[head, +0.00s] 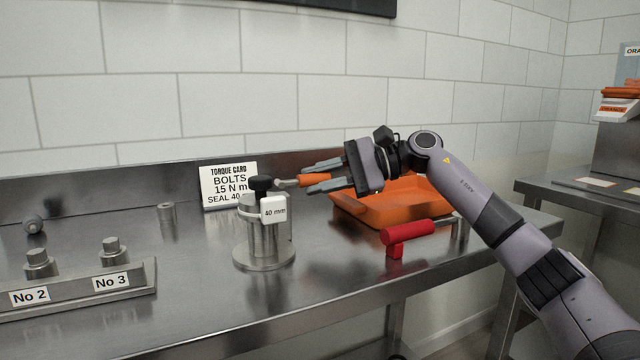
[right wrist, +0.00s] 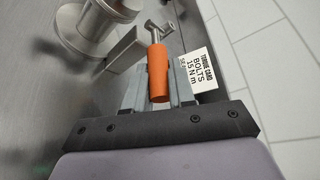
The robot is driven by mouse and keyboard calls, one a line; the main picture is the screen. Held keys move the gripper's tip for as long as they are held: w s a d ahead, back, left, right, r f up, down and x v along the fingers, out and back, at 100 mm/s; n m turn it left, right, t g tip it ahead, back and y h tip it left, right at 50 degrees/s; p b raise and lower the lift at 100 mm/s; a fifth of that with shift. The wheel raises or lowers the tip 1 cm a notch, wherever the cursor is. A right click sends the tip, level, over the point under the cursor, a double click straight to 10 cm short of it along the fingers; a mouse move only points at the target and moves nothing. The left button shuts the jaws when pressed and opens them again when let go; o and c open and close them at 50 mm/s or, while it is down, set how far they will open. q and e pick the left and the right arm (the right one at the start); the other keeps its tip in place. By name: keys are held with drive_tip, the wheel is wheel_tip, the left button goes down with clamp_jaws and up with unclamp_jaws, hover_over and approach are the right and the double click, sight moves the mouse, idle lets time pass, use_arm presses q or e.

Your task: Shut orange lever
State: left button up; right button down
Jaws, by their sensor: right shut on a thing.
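The orange lever (head: 314,181) sticks out to the right from the top of a metal fixture (head: 262,235) with a black knob and a 40 mm tag. In the right wrist view, the orange lever (right wrist: 157,73) lies between the fingers, its metal stem running up toward the fixture. My right gripper (head: 322,176) reaches in from the right at the lever's height, one finger on each side of the orange handle, and is shut on it. My left gripper is not in view.
A torque card (head: 229,187) stands behind the fixture. An orange tray (head: 410,203) and a red-handled tool (head: 408,233) are to the right. A rack labelled No 2 and No 3 (head: 75,290) stands at left. The front middle of the metal bench is clear.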

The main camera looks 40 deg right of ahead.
drive_tip(key=shift+a+f, duration=0.1)
drive_tip(key=shift+a, duration=0.1)
drive_tip(key=c, duration=0.9)
unclamp_jaws()
drive_tip(key=shift+c, duration=0.2)
drive_tip(key=shift+d, duration=0.1)
drive_tip(key=shift+s+d, duration=0.2)
drive_tip(key=shift+d, duration=0.05)
drive_tip(key=v, duration=0.6)
drive_tip(key=shift+s+d+r, duration=0.15)
drive_tip(key=shift+r, duration=0.1)
